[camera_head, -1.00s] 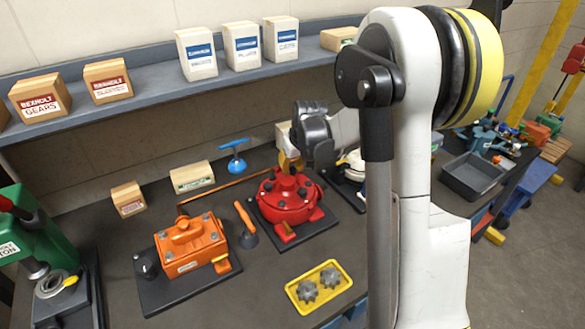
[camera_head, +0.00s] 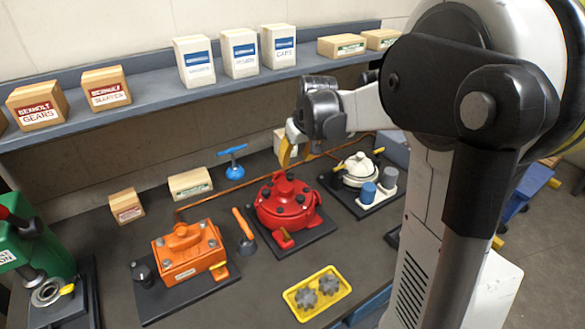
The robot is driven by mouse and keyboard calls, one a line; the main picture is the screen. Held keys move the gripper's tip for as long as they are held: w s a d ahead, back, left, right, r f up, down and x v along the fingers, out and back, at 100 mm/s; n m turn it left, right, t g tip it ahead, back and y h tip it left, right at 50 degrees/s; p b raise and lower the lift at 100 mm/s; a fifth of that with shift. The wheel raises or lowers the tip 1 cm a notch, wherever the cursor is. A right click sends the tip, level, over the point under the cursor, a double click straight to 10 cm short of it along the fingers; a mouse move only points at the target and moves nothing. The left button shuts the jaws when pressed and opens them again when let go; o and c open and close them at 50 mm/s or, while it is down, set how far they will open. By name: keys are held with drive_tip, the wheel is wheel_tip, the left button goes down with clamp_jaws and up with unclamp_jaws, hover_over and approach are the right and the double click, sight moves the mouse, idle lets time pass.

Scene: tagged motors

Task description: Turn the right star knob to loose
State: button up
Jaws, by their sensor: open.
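Two grey star-shaped pieces lie in a yellow tray (camera_head: 292,303) at the front of the bench; the right one (camera_head: 328,285) sits beside the left one (camera_head: 306,298). I cannot tell whether they are knobs or gears. Small dark knobs also show on the red motor (camera_head: 283,201) and grey ones on the orange motor (camera_head: 187,255), too small to tell if star-shaped.
A white motor (camera_head: 357,170) stands behind right of the red one. A blue T-handled piece (camera_head: 234,162) stands at the back. A green machine (camera_head: 35,245) is at left. Boxes line the shelf (camera_head: 160,88) above.

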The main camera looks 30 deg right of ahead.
drive_tip(key=v, duration=0.2)
drive_tip(key=shift+r, duration=0.3)
drive_tip(key=m+g+p, duration=0.5)
drive_tip(key=m+p, duration=0.3)
drive_tip(key=m, duration=0.6)
approach(290, 175)
wheel_tip(290, 175, down, 10)
drive_tip(key=shift+s+d+r+b, duration=0.15)
drive_tip(key=shift+r+b, duration=0.05)
drive_tip(key=shift+b, duration=0.9)
